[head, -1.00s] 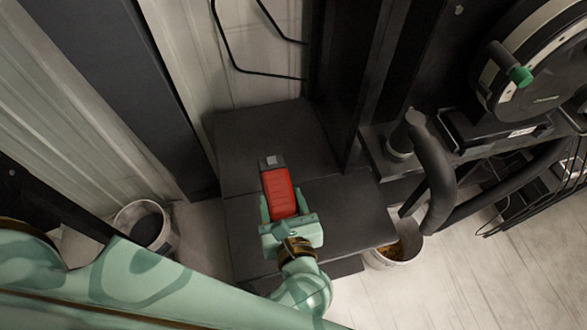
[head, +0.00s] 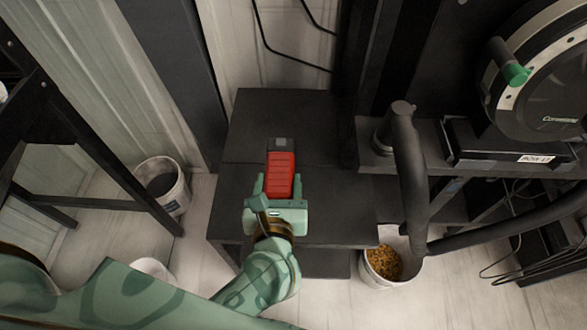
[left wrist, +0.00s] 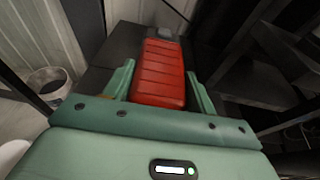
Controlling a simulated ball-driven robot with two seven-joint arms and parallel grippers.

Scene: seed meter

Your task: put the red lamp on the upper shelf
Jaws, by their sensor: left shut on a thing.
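The red lamp (head: 281,175) is a ribbed red block with a grey end piece, which points away from me. My left gripper (head: 278,186) is shut on the red lamp, one finger on each side. The lamp also shows between the fingers in the left wrist view (left wrist: 159,73). The lamp is over the black shelf unit (head: 330,206), which has an upper board and a lower board. I cannot tell whether the lamp touches the upper board or is held above it. My right gripper is not in view.
A bucket of yellow-brown grains (head: 384,263) stands on the floor right of the shelf. A grey bucket (head: 161,184) stands to the left, near a black frame (head: 95,150). A thick dark hose (head: 410,175) and a round machine (head: 545,75) are at right.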

